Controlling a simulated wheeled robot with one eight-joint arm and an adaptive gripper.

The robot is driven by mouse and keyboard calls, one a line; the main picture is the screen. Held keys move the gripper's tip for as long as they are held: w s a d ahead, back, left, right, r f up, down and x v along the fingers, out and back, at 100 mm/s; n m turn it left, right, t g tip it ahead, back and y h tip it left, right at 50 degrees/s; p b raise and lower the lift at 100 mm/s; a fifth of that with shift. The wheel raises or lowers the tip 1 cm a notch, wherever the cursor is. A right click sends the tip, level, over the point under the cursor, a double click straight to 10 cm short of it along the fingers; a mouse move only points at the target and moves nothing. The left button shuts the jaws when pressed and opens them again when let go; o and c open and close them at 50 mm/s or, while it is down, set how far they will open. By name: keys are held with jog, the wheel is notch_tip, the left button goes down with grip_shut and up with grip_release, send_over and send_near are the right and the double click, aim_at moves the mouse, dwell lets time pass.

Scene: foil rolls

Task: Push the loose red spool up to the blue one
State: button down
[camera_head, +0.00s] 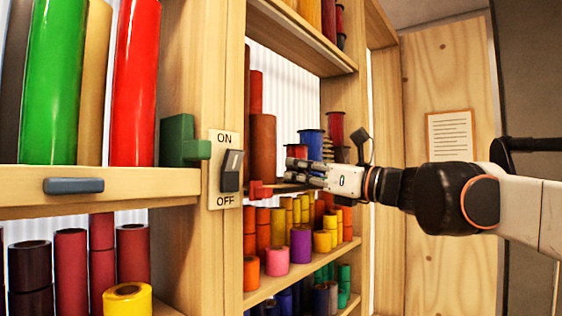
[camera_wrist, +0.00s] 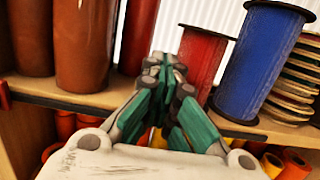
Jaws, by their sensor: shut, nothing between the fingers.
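The red spool (camera_wrist: 202,62) stands upright on the shelf in the wrist view, just left of the larger blue spool (camera_wrist: 262,62). In the head view my gripper (camera_head: 290,170) reaches over the middle shelf from the right. The blue spool (camera_head: 311,143) shows above its fingers, and the red spool (camera_head: 297,151) is partly hidden behind them.
Brown-red rolls (camera_wrist: 82,45) stand left of my fingers. Stacked discs (camera_wrist: 297,80) stand right of the blue spool. A wooden post with an ON/OFF switch (camera_head: 231,170) is left of the bay. Coloured rolls (camera_head: 300,245) fill the shelf below.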

jog(key=shift+s+a, duration=0.1)
dwell(0.4)
jog(key=v, duration=0.4)
jog(key=shift+s+d+r, duration=0.2)
jog(key=shift+d+r, duration=0.1)
jog(key=shift+d, duration=0.15)
dwell(0.3)
